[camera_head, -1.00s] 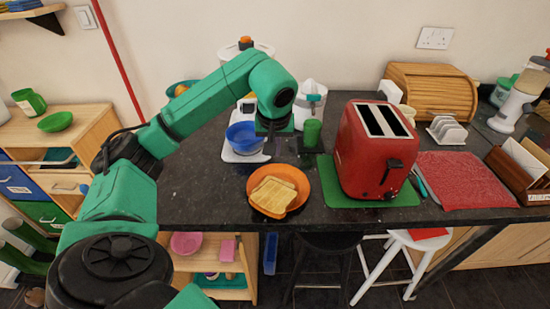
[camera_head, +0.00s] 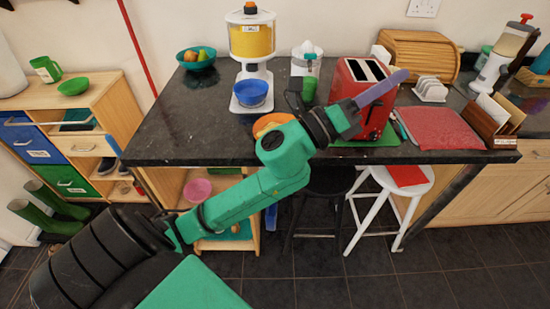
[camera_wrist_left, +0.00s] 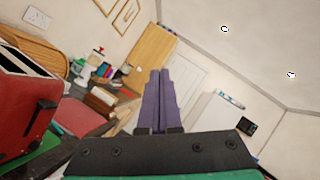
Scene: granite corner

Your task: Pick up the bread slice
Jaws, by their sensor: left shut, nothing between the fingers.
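The orange plate (camera_head: 284,118) is on the dark worktop, left of the red toaster, mostly hidden behind my left arm in the head view. A small part of the golden bread slice (camera_head: 267,127) shows on the plate; the rest of it is hidden. My left gripper (camera_head: 402,76) has purple fingers, shut and empty. It is in front of the toaster in the picture, pointing up and right, well away from the bread. In the left wrist view the shut fingers (camera_wrist_left: 160,75) point towards the room, with no bread or plate in sight. My right gripper is not in view.
The red toaster (camera_head: 352,79) stands on a green mat, also at the left edge of the wrist view (camera_wrist_left: 22,105). A juice dispenser (camera_head: 251,45) with a blue bowl (camera_head: 251,93) is behind the plate. A red mat (camera_head: 440,128) lies right.

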